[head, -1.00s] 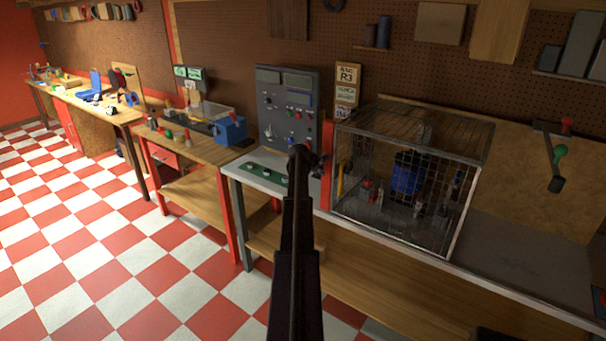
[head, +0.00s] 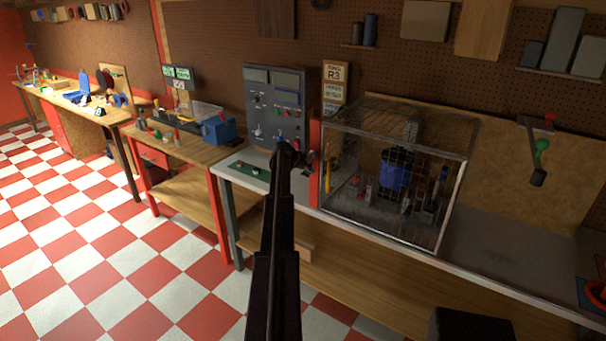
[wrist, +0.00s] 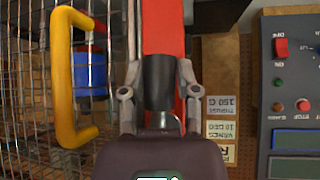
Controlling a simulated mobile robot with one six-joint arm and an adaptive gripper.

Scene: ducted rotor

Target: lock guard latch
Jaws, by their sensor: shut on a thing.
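The guard is a wire-mesh cage (head: 455,215) on the bench, with a red post (head: 315,180) at its left front edge. In the wrist view the red post (wrist: 163,25) runs behind a dark cylindrical latch knob (wrist: 160,82). My gripper (wrist: 154,95) is shut on this knob, one finger on each side. In the head view my gripper (head: 306,160) is at the red post, partly hidden by my arm, and the knob cannot be made out. A yellow handle (wrist: 64,85) on the mesh stands left of the gripper in the wrist view.
A control panel (head: 275,105) with switches stands left of the cage, and also shows at right in the wrist view (wrist: 290,85). A blue motor-like part (head: 396,170) is inside the cage. The bench right of the cage is largely clear.

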